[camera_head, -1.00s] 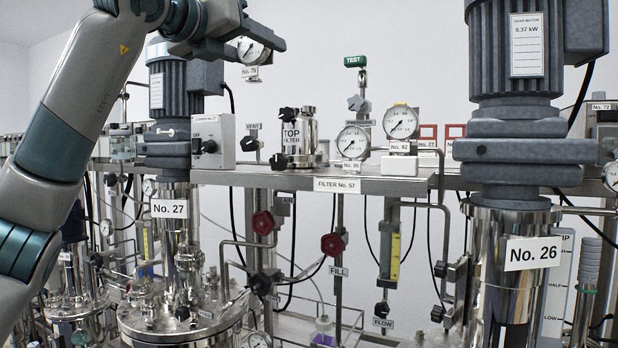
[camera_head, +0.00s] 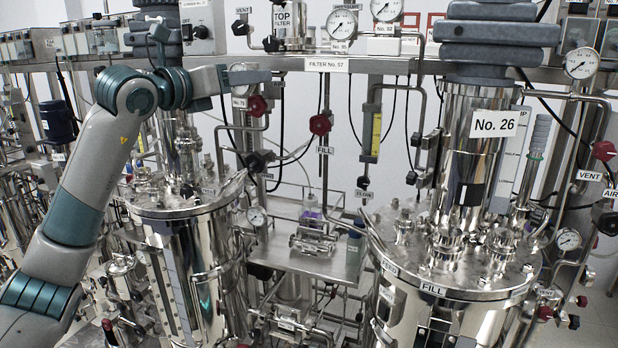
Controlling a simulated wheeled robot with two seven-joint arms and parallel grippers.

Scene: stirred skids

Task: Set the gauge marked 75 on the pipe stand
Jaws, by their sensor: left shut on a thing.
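My left gripper (camera_head: 250,77) is shut on the gauge marked 75 (camera_head: 240,102) and holds it in the air, in front of the pipework left of the red valve wheels. Its white tag hangs below the fingers, and the dial is mostly hidden behind them. Two similar gauges sit on the shelf, one marked 95 (camera_head: 341,24) and one marked 92 (camera_head: 386,8), the latter cut by the top edge. I cannot make out a pipe stand for certain in the current view. My right gripper is out of view.
The steel shelf (camera_head: 400,66) with its filter label crosses the back. Motor column No. 26 (camera_head: 480,150) and its vessel stand at right. Red valve wheels (camera_head: 320,124) stick out beneath the shelf.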

